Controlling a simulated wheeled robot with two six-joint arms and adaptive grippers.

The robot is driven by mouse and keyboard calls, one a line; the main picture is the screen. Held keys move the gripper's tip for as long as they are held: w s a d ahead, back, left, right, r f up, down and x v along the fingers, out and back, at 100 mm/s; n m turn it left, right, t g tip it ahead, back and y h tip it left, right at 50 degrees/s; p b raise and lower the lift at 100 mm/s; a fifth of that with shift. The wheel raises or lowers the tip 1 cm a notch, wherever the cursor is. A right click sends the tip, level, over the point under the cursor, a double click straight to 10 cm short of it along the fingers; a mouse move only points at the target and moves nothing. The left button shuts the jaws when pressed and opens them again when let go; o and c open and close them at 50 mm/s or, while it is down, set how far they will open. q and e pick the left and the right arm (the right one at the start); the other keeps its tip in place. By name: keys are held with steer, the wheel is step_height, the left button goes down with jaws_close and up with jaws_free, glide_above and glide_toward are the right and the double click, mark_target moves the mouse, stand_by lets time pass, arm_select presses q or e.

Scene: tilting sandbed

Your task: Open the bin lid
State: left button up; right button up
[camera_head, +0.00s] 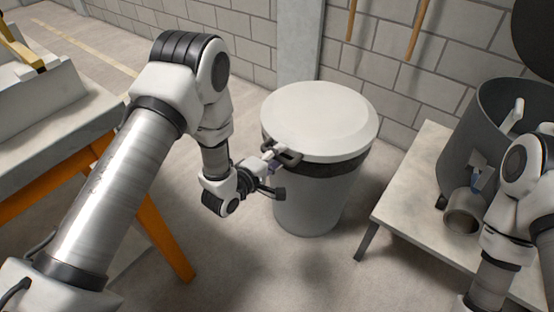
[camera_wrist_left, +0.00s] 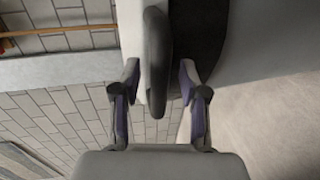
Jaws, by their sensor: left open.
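The bin (camera_head: 312,205) is a round grey bin standing on the floor in the middle of the head view. Its white lid (camera_head: 320,115) sits flat and shut on top, above a dark band. A dark loop handle (camera_head: 286,156) sticks out at the lid's front left edge. My left gripper (camera_head: 272,166) is at this handle. In the left wrist view the handle (camera_wrist_left: 157,62) stands between the two open fingers, with a gap showing on each side.
A low table (camera_head: 405,195) stands right of the bin, with a dark grey drum (camera_head: 462,130) and a small metal cup (camera_head: 463,214) on it. A workbench with orange legs (camera_head: 163,237) is at the left. A block wall (camera_head: 385,75) is close behind the bin.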

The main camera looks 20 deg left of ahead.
arm_select(q)
jaws_close()
steer(key=shift+r, duration=0.15)
